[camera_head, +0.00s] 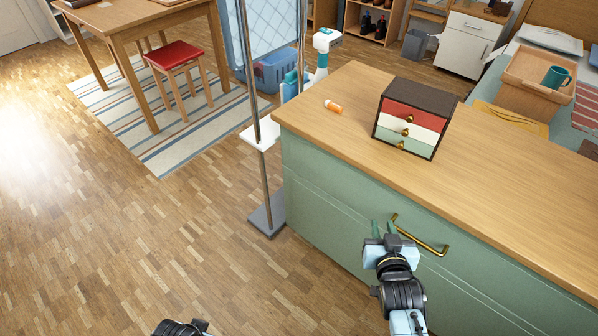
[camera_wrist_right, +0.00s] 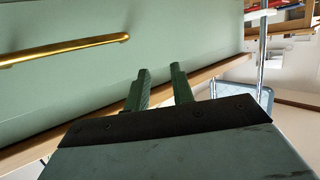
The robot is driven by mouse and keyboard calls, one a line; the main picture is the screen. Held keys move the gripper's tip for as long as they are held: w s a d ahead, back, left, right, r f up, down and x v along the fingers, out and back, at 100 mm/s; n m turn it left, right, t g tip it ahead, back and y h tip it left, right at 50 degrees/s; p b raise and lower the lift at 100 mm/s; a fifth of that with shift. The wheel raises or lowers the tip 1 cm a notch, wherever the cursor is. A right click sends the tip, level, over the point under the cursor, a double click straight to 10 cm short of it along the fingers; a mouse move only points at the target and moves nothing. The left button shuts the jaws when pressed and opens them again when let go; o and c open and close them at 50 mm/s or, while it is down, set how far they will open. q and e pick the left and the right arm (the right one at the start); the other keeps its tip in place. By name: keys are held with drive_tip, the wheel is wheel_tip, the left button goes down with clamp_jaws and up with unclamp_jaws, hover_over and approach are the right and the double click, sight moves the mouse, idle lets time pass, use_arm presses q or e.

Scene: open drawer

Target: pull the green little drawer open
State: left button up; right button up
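A small box with three drawers stands on the wooden counter in the head view. Its lowest drawer is the green little drawer (camera_head: 389,136), with a round gold knob (camera_head: 401,145); it looks closed. Above it are a white and a red drawer, each with a knob. My right gripper (camera_head: 384,224) is in front of the big green cabinet, below the counter edge and well apart from the small box. Its two green fingers (camera_wrist_right: 160,72) are apart and empty in the right wrist view. The fingers of my left gripper are not seen.
The big cabinet's gold bar handle (camera_head: 420,236) is close beside my right gripper, and shows in the wrist view (camera_wrist_right: 65,49). A metal stand (camera_head: 267,215) is left of the cabinet. The counter (camera_head: 480,185) right of the box is clear.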

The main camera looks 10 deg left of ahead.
drive_tip(key=w+d+r+m+t+h+b, duration=0.1)
drive_tip(key=w+d+r+t+h+b, duration=0.2)
drive_tip(key=r, duration=0.7)
drive_tip(key=y+b, duration=0.1)
drive_tip(key=b, duration=0.3)
approach(401, 147)
drive_tip(key=shift+t, duration=0.3)
drive_tip(key=w, duration=0.6)
drive_tip(key=shift+w+d+f, duration=0.3)
drive_tip(key=shift+w+f, duration=0.05)
drive_tip(key=shift+w, duration=0.05)
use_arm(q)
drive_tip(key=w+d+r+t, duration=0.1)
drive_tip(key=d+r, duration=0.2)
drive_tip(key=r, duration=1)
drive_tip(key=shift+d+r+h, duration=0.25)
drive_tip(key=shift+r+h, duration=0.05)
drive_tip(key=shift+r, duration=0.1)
use_arm(e)
drive_tip(key=shift+w, duration=0.65)
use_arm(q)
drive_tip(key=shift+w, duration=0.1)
use_arm(e)
clamp_jaws()
